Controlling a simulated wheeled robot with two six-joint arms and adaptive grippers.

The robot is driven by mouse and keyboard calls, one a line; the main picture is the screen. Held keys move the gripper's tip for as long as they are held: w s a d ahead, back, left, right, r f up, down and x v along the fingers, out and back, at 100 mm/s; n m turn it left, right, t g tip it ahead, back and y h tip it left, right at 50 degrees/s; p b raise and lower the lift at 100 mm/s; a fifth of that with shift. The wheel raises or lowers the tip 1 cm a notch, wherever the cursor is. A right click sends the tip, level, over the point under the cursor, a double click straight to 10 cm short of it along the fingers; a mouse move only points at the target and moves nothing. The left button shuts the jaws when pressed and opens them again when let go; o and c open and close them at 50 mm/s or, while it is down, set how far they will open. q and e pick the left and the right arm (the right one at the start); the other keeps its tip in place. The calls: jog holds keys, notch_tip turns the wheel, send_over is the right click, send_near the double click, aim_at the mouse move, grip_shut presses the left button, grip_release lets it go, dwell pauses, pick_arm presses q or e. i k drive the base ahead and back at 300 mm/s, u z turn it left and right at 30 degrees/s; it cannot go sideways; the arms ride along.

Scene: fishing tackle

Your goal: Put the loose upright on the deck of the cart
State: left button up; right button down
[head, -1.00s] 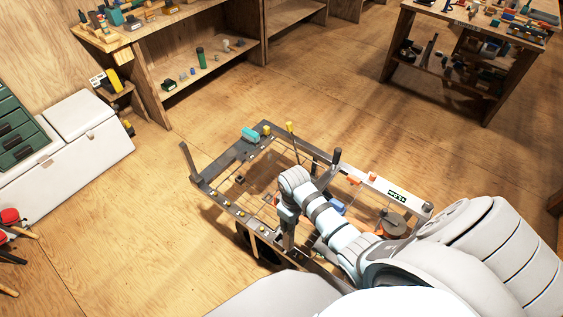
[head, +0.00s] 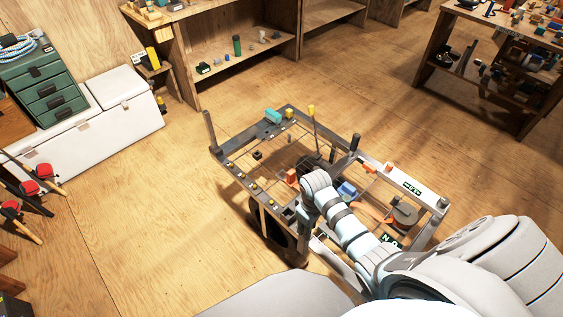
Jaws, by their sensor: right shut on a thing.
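The cart (head: 232,153) stands on the floor at the centre of the head view, with a frame around a see-through deck (head: 281,153). Dark uprights stand at its far left corner (head: 210,130), its back edge (head: 354,146) and its right corner (head: 442,206). My right arm reaches in from the lower right over the cart's near side. My right gripper (head: 304,219) points down by the near edge, mostly hidden by my own wrist. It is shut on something. I cannot clearly make out the held thing or tell whether it touches the deck. My left gripper is out of view.
On the cart lie a teal roll (head: 273,116), a blue item (head: 347,189), orange pieces and a dark round reel (head: 405,212). A thin yellow-topped rod (head: 315,128) stands up at the back.

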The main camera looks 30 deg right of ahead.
aim_at(305, 160)
jog(key=u, duration=0.9)
jog(key=i, duration=2.05)
jog(key=z, duration=2.95)
